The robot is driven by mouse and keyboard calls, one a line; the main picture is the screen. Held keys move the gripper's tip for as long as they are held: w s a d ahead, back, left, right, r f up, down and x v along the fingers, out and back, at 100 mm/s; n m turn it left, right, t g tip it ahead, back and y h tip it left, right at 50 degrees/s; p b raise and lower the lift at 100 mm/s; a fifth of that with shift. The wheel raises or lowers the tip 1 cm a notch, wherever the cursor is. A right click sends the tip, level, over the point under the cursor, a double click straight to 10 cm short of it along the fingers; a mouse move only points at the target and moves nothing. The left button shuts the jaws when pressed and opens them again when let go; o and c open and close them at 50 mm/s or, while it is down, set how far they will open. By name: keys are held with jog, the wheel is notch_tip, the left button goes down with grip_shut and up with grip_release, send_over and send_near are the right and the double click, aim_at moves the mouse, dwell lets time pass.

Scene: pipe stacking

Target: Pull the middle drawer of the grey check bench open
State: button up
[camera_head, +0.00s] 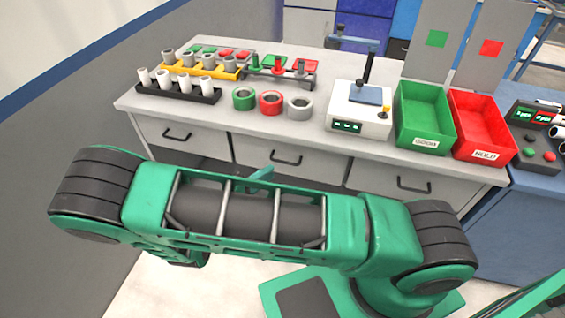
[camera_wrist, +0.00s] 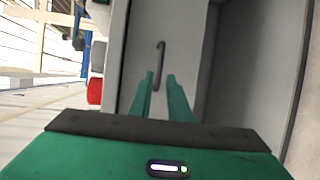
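The grey check bench (camera_head: 215,119) has three drawers side by side under its top. The middle drawer (camera_head: 322,163) looks flush with its neighbours, its lower part hidden by my arm. Its dark bar handle (camera_head: 286,160) shows, and in the wrist view the handle (camera_wrist: 160,55) stands lengthwise ahead of my fingers. My gripper (camera_wrist: 160,75) is open, with two green fingers apart and the near end of the handle seen between them. I cannot tell whether they touch it. In the head view, only a green tip of my gripper (camera_head: 262,173) shows above my arm.
The left drawer handle (camera_head: 177,134) and right drawer handle (camera_head: 413,187) flank the middle one. The bench top carries pipe racks, rings, a white gauge (camera_head: 358,119), a green bin (camera_head: 424,123) and a red bin (camera_head: 480,130). A blue bench (camera_head: 530,215) stands at right.

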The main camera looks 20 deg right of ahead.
aim_at(284, 162)
jog(key=x, duration=0.9)
jog(key=shift+w+d+f, duration=0.1)
jog(key=shift+d, duration=0.1)
jog(key=shift+a, duration=0.1)
grip_shut()
